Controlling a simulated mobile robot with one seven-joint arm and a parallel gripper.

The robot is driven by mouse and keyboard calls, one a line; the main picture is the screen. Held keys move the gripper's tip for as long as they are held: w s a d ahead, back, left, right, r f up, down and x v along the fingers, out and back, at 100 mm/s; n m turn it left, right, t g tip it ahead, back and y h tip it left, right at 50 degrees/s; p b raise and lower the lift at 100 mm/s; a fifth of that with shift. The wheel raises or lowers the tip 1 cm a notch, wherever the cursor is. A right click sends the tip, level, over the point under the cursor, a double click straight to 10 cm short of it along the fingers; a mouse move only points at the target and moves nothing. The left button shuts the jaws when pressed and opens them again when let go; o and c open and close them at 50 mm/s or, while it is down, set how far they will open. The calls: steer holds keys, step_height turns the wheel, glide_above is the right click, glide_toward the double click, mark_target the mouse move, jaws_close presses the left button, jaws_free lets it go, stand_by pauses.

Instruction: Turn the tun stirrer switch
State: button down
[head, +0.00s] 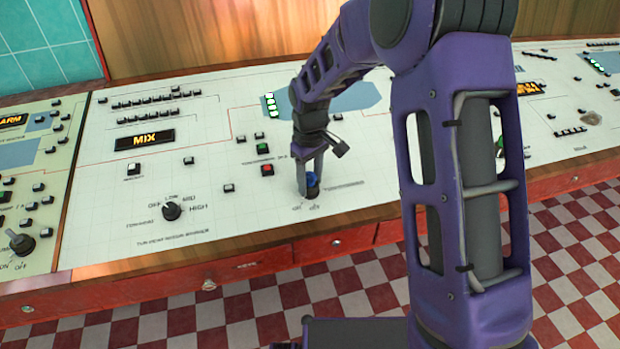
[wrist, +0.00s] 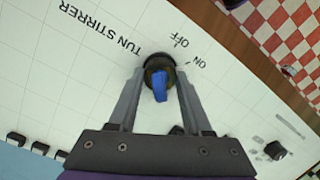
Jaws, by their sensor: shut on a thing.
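The tun stirrer switch (head: 312,181) is a round dark knob with a blue grip, set low on the cream control panel. It also shows in the wrist view (wrist: 159,88), beside the printed words TUN STIRRER, OFF and ON. My gripper (head: 311,186) reaches down onto it from above. In the wrist view my gripper's (wrist: 158,78) two fingers stand on either side of the knob, shut on it. Which mark the blue grip points to, I cannot tell.
A dark rotary knob (head: 171,210) with OFF, LOW, MID and HIGH marks sits to the left. A red button (head: 267,170) and a green button (head: 262,148) lie just left of my gripper. The wooden front edge (head: 230,247) runs below.

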steer(key=shift+r, duration=0.1)
steer(key=c, duration=0.6)
jaws_free()
step_height(320, 180, up, 17)
steer(key=p, duration=0.2)
steer(key=shift+r, duration=0.2)
steer(key=shift+w, duration=0.1)
